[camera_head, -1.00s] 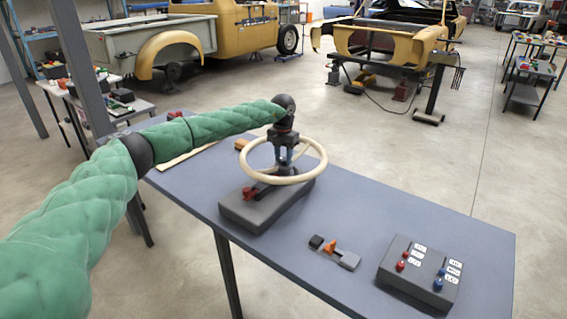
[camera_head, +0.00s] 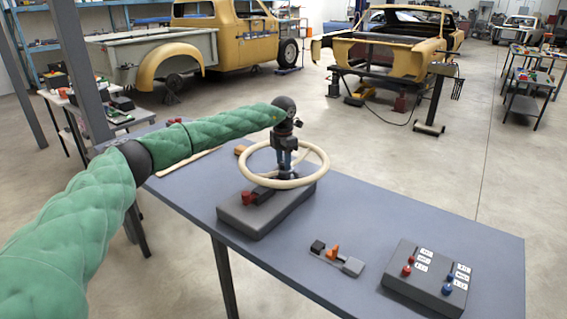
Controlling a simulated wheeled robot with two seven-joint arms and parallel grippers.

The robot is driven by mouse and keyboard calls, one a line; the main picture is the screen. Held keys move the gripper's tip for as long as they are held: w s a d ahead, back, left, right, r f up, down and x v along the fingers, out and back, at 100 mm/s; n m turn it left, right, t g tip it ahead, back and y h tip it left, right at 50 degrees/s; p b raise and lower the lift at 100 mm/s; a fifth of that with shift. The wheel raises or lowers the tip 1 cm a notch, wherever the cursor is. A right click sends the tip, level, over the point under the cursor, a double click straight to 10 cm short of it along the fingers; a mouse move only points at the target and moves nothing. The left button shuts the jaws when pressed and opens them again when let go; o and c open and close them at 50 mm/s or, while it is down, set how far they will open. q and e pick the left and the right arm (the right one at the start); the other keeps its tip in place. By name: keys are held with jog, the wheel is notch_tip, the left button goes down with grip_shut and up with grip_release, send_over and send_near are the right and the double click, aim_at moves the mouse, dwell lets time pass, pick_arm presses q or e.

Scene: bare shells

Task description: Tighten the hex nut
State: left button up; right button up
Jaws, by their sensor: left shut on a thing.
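A cream steering wheel (camera_head: 284,183) lies nearly flat above a dark grey base block (camera_head: 250,216) on the table. My left gripper (camera_head: 285,164) points straight down at the wheel's hub, its green-sleeved arm coming in from the left. It is shut at the hub, where the hex nut sits. The nut itself is too small and too covered by the fingers to make out. My right gripper is not in view.
The blue-grey table (camera_head: 400,215) bears a switch box (camera_head: 425,278) with red and blue levers at right. A small grey and orange part (camera_head: 334,254) lies left of it. A red piece (camera_head: 248,198) sits at the base block. The table's right rear is clear.

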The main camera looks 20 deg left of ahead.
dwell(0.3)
pick_arm(q)
jog(key=o, duration=1)
jog(key=shift+d, duration=0.1)
